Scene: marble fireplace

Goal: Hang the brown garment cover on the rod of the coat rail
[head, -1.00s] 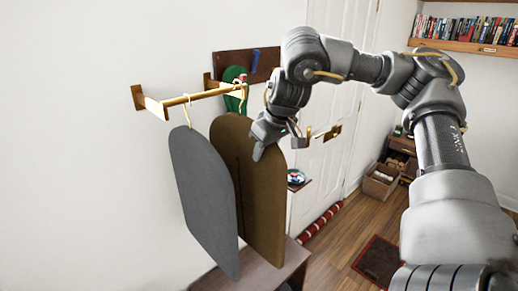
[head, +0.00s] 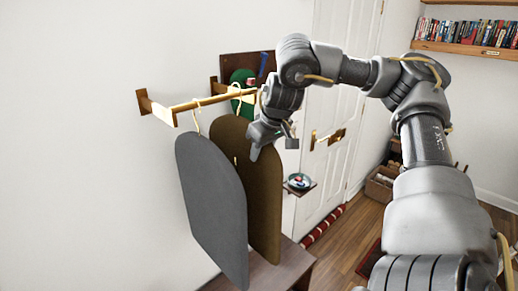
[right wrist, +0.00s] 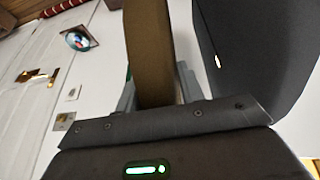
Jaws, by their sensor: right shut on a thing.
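The brown garment cover (head: 265,195) hangs upright below the brass rod (head: 205,102) of the coat rail, just behind a grey garment cover (head: 211,205). My right gripper (head: 262,150) is shut on the brown cover's upper right edge. In the right wrist view the brown cover (right wrist: 148,45) stands between the fingers. The brown cover's hook (head: 237,97) overlaps the rod near its right end; I cannot tell whether it bears on it. My left gripper is not in view.
The grey cover hangs by its hook (head: 197,122) and is close to the brown one; it also shows in the right wrist view (right wrist: 260,45). A green item (head: 242,78) is behind the rod. A dark bench (head: 285,262) stands below. A white door (head: 345,100) is to the right.

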